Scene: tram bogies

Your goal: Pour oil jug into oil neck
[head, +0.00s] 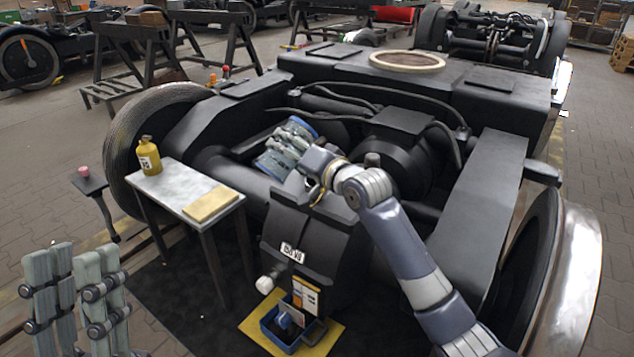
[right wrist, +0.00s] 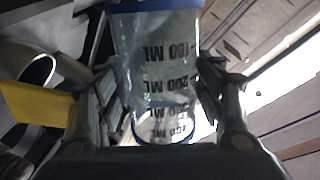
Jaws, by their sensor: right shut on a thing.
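A clear jug with blue ends (head: 270,166) is in my right gripper (head: 287,146), above the dark gearbox area of the bogie. It leans well over to one side. The right wrist view shows the jug (right wrist: 160,60) between both fingers, with black ML marks and a blue rim. I cannot tell whether liquid is in it or running out. No oil neck can be made out for certain; the gripper and arm hide part of the gearbox. My left gripper (head: 76,298) is low at the left, fingers up, apart and empty.
A small side table (head: 177,187) holds a yellow bottle (head: 149,156) and a tan pad (head: 210,204). A blue bin (head: 285,333) stands on a yellow mat (head: 325,343) below the black housing (head: 312,243). Large wheels (head: 570,280) flank the bogie.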

